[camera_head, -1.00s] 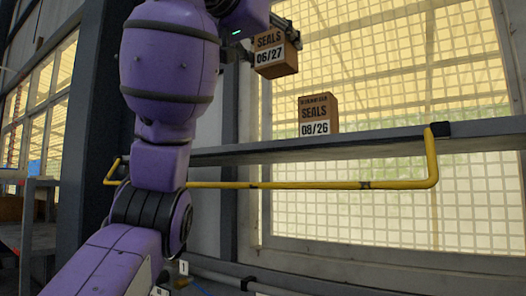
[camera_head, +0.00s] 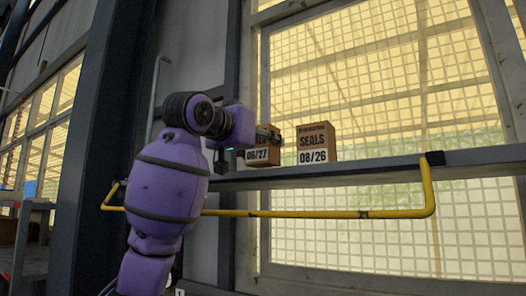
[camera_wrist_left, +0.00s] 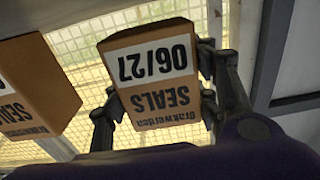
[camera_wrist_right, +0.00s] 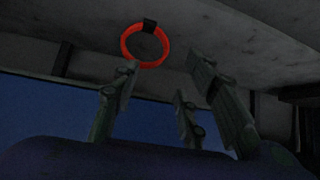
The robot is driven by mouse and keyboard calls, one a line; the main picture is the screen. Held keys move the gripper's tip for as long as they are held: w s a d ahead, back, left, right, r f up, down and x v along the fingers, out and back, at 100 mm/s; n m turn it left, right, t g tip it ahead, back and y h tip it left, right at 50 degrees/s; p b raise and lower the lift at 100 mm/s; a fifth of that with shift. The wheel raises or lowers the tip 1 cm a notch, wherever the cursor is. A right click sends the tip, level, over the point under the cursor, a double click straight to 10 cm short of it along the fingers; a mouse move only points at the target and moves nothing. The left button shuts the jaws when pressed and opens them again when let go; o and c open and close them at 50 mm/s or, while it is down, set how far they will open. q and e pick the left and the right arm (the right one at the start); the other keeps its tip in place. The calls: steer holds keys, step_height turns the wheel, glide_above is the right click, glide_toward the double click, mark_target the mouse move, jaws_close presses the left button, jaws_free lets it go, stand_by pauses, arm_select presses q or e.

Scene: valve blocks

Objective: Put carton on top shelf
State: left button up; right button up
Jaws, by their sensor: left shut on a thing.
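A brown carton marked 06/27 (camera_head: 258,156) is at the level of the top shelf (camera_head: 380,172), left of another carton marked SEALS 08/26 (camera_head: 317,143). My left gripper (camera_head: 268,134) is shut on the 06/27 carton and partly covers it. In the left wrist view the 06/27 carton (camera_wrist_left: 155,75) sits between the fingers, its lettering upside down. I cannot tell whether its base touches the shelf. The 08/26 carton (camera_wrist_left: 35,85) shows to its left there, with a gap between them. My right gripper (camera_wrist_right: 160,90) is open and empty.
A yellow rail (camera_head: 330,214) runs in front of and below the shelf. A meshed window (camera_head: 400,80) stands behind it. The shelf right of the 08/26 carton is clear. A dark post (camera_head: 100,120) stands at the left. A red ring (camera_wrist_right: 145,45) shows in the right wrist view.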

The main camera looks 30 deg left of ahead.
arm_select(q)
step_height(320, 180, down, 2)
steer(key=shift+w, duration=0.1)
steer(key=o, duration=1.4)
steer(key=shift+f, duration=0.15)
steer(key=shift+s, duration=0.35)
steer(key=s, duration=0.7)
steer(key=s+a, duration=0.1)
steer(key=s, duration=0.3)
steer(key=shift+s, duration=0.2)
